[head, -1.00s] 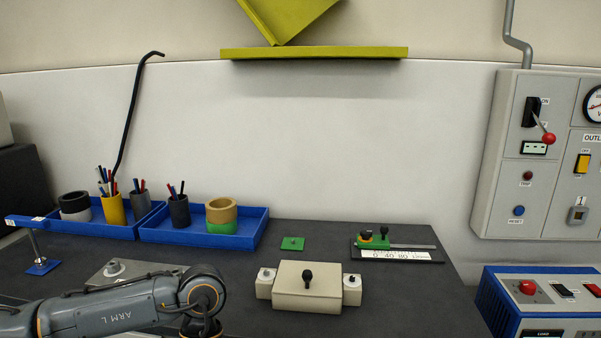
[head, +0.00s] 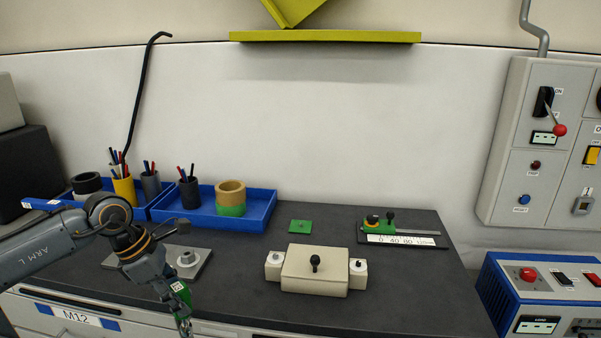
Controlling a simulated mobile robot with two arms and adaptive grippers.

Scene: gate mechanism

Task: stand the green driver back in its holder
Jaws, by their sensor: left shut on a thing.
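My left gripper (head: 184,326) points down at the bottom edge of the head view, in front of the worktop's front edge. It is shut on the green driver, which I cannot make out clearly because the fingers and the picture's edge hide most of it. A green section with a small white label shows just above the fingers. Behind my left wrist, a grey plate with a round raised collar (head: 188,259) lies on the worktop. I cannot tell whether this is the driver's holder. My right gripper is not in view.
A blue tray (head: 259,222) with pen cups and rings stands at the back left. A beige block with a black knob (head: 315,281), a small green plate (head: 300,226) and a measuring slide (head: 402,240) lie on the dark worktop (head: 245,275). Bare worktop separates them.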

